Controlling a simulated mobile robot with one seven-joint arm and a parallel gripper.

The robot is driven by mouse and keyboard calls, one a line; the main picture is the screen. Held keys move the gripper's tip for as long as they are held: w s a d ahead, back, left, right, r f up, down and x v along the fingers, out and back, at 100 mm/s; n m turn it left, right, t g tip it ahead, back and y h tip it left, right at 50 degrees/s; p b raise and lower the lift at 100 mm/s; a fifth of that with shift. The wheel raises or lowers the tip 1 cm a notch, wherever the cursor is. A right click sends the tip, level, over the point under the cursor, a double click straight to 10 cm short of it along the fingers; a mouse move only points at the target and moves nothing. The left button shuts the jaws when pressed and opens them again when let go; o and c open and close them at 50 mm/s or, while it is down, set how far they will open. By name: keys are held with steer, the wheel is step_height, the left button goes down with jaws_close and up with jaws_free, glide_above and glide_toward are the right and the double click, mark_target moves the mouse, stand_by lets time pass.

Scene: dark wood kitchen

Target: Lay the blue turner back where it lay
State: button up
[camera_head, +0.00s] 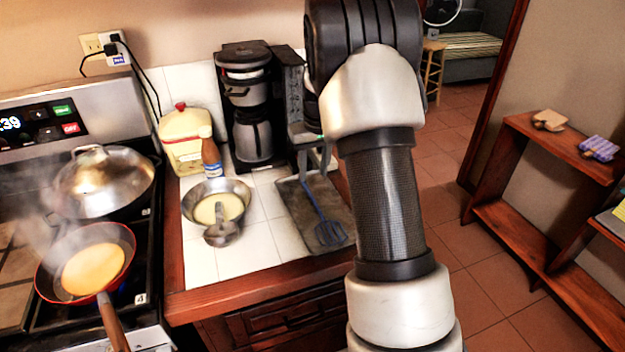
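The blue turner (328,230) is over the dark grey board (291,205) on the white tiled counter. Its slotted head points toward the counter's front right, and its handle runs back and up to my gripper. I cannot tell whether it rests on the board or hangs just above it. My gripper (312,172) points down at the back of the board, with its fingertips at the handle's far end. The fingers are small and partly merge with the dark background, so their grip on the handle is unclear.
Left of the board stands a metal bowl (190,205) with a ladle (222,233). A bottle (211,160), a cream canister (183,140) and a coffee maker (250,105) stand behind. A steaming red pan (45,285) and a lidded pan (105,183) are on the stove.

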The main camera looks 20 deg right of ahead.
step_height(320, 180, up, 12)
steer(key=s, duration=0.2)
steer(key=shift+f+p, duration=0.25)
steer(key=shift+p, duration=0.05)
steer(key=s+a+r+t+p, duration=0.1)
steer(key=s+a+r+p, duration=0.1)
steer(key=s+a+r, duration=0.2)
steer(key=s+a+r+t+p, duration=0.1)
steer(key=s+a+r+p, duration=0.2)
steer(key=s+r, duration=0.8)
steer(key=s+a, duration=0.2)
steer(key=s, duration=0.4)
steer(key=shift+a+t, duration=0.25)
steer(key=shift+t, duration=0.55)
steer(key=s, duration=0.3)
steer(key=s+a+p, duration=0.1)
steer(key=s, duration=0.2)
steer(key=s+a+p, duration=0.1)
steer(key=s, duration=0.2)
steer(key=shift+f, duration=0.35)
steer(key=shift+c, duration=0.3)
steer(key=shift+s+f, duration=0.1)
steer(key=shift+s, duration=0.15)
steer(key=shift+c, duration=0.6)
steer(key=shift+a+f, duration=0.1)
